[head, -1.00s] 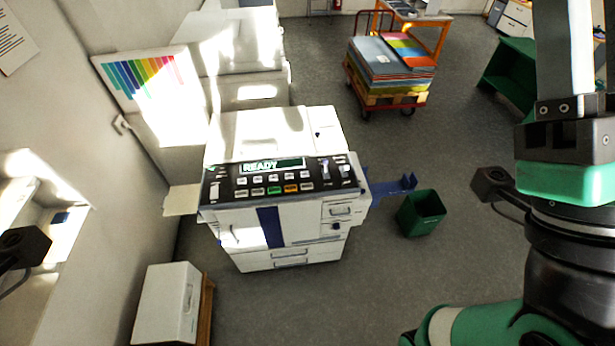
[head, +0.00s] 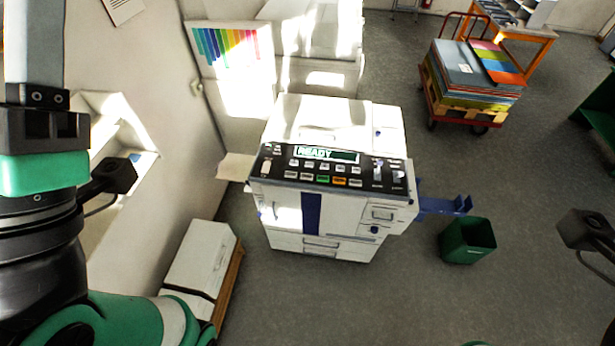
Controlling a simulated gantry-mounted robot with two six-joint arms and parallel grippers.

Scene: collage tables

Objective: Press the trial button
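A white printing machine (head: 290,215) with a blue front strip stands near the middle of the head view. Its dark sloped control panel (head: 282,163) faces me, and its display (head: 327,154) reads READY. Below the display are two rows of small keys, mostly pale, with a green key (head: 322,179) and an orange key (head: 339,181) in the lower row. The key labels are too small to read, so I cannot tell which one is the trial button. My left arm shows at the left edge, apart from the machine. Neither gripper's fingers are in view.
A green bin (head: 467,241) and a blue tray (head: 442,205) are at the machine's right. A white box (head: 200,262) on a wooden stand is at the front left, near the wall. A loaded trolley (head: 470,75) stands behind right. The floor in front is clear.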

